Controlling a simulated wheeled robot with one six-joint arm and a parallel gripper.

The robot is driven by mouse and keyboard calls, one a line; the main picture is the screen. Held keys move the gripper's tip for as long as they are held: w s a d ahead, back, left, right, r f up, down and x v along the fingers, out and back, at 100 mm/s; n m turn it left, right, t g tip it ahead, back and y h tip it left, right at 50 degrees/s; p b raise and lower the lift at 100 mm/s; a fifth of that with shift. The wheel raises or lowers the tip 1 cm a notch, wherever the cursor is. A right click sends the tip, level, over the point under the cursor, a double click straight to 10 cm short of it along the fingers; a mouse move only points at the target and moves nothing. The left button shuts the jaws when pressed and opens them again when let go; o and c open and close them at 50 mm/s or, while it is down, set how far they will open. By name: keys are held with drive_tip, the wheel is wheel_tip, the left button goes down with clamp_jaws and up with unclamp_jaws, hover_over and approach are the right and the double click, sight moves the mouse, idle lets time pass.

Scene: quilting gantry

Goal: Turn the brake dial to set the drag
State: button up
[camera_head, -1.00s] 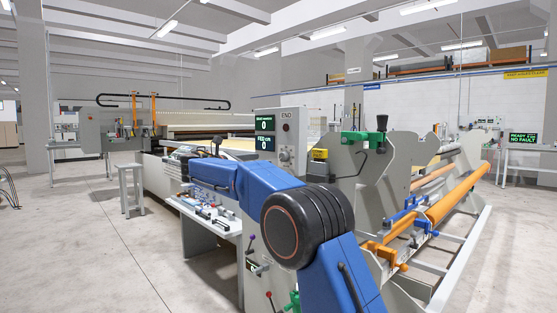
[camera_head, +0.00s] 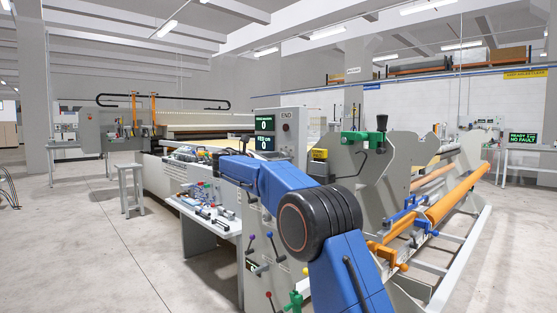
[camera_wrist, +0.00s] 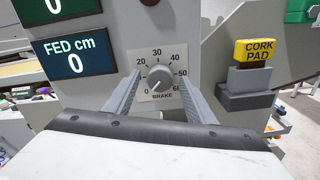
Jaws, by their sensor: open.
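The brake dial (camera_wrist: 160,78) is a round grey knob on a white plate with a scale from 0 to 60, marked BRAKE. Its pointer appears turned to the lower left, near 0. My gripper (camera_wrist: 160,88) is open in the wrist view, with one grey finger on each side of the dial. I cannot tell whether either finger touches the knob. In the head view the control panel (camera_head: 291,120) stands behind my blue arm, and my gripper is not clearly visible there.
A display reading FED cm 0 (camera_wrist: 73,59) is left of the dial. A yellow CORK PAD block (camera_wrist: 257,51) on grey supports is at right. Levers with coloured knobs (camera_head: 268,236) stand below the panel. A white bench (camera_head: 207,213) with small parts is at left.

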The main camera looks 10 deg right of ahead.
drive_tip(key=shift+c, duration=0.3)
drive_tip(key=c, duration=1)
drive_tip(key=shift+m, duration=0.4)
drive_tip(key=m, duration=1.6)
drive_tip(key=shift+a+m, duration=0.1)
drive_tip(key=shift+m, duration=0.3)
drive_tip(key=shift+f, duration=0.1)
